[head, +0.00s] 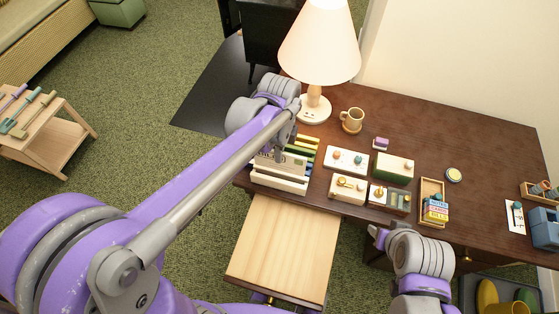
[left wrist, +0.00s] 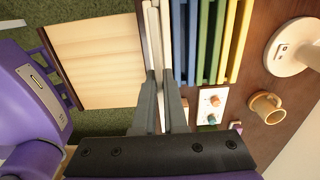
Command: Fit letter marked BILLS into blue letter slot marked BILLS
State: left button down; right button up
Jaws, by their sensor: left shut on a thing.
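The letter rack (head: 280,184) stands at the left front corner of the dark desk. In the left wrist view its blue slot (left wrist: 179,40) lies beside green and yellow ones, with pale upright panels to their left. My left gripper (left wrist: 159,78) is over the rack's pale side, left of the blue slot, and is shut on a thin pale piece, seemingly the letter (left wrist: 157,92). Its BILLS marking is not readable, and whether it touches the rack cannot be told. My left arm hides part of the rack in the head view. My right gripper (head: 378,236) is by the desk's front edge, jaws unclear.
A lamp (head: 318,50) and a mug (head: 351,119) stand behind the rack. Several small boxes (head: 347,188) stand right of it. A wooden tray (head: 425,187) holds cards with NOTES and BILLS labels. A pale wooden surface (head: 282,246) is in front of the desk.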

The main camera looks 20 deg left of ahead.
pick_arm(q)
jog(key=w+r+b, duration=0.1)
jog(key=w+b, duration=0.3)
jog(key=b, duration=0.1)
jog(key=shift+w+f+b, duration=0.15)
jog(key=shift+f, duration=1.35)
jog(key=shift+w+f+b, duration=0.1)
jog(key=shift+w+f, duration=0.1)
jog(key=shift+f, duration=1.35)
jog(key=shift+w+f+b, duration=0.15)
jog(key=shift+f, duration=1.35)
jog(key=shift+f, duration=0.2)
jog(key=c, duration=1)
grip_release()
jog(key=shift+r, duration=0.1)
